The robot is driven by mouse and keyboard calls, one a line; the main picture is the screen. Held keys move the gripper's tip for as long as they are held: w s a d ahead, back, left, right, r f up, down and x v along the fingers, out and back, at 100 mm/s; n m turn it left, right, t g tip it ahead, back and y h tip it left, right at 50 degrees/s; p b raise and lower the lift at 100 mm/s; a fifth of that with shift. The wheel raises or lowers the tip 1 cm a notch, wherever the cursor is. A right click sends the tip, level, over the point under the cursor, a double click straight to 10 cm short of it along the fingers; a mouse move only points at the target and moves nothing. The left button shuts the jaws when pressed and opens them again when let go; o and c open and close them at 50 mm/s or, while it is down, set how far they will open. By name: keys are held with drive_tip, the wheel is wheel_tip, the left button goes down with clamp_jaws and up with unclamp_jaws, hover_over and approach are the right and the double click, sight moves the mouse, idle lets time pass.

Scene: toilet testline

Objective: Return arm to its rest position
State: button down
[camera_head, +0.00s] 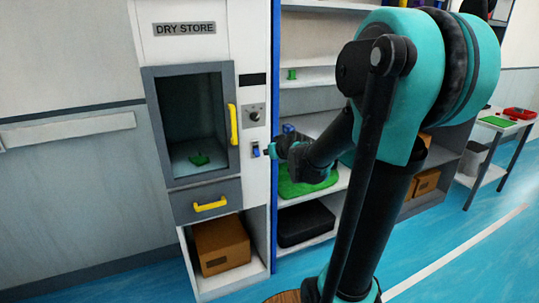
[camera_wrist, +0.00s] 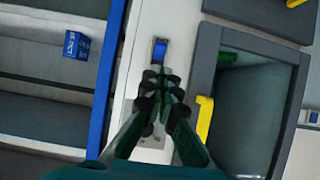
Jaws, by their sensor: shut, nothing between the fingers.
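My arm reaches across the right half of the head view, its elbow high and its forearm pointing left. My gripper (camera_head: 270,153) is at the right edge of the dry store cabinet's front (camera_head: 257,190), close to a small blue switch (camera_head: 255,150). In the wrist view my gripper (camera_wrist: 162,78) has its fingertips together with nothing between them. The blue switch (camera_wrist: 160,50) shows just beyond the fingertips. I cannot tell whether they touch it.
The dry store window (camera_head: 195,120) has a yellow handle (camera_head: 233,125) and a small green item inside. A blue post (camera_head: 274,60) and shelves (camera_head: 305,75) stand right of the switch. A brown box (camera_head: 221,244) sits below. A white side table (camera_head: 500,125) stands far right.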

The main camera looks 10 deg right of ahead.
drive_tip(key=shift+s, duration=0.1)
drive_tip(key=s+d+f+m+g+h, duration=0.1)
drive_tip(key=s+f+g, duration=0.1)
drive_tip(key=s+f, duration=0.3)
drive_tip(key=s+d+f+m+g+h, duration=0.1)
drive_tip(key=s+f, duration=0.5)
drive_tip(key=s, duration=0.8)
drive_tip(key=s+d+f+m+g+h, duration=0.1)
drive_tip(key=s+d+f+g, duration=0.2)
drive_tip(key=s, duration=0.6)
wheel_tip(320, 180, down, 2)
drive_tip(key=shift+s+f+g, duration=0.25)
drive_tip(key=shift+s+g, duration=0.15)
drive_tip(key=shift+g, duration=0.4)
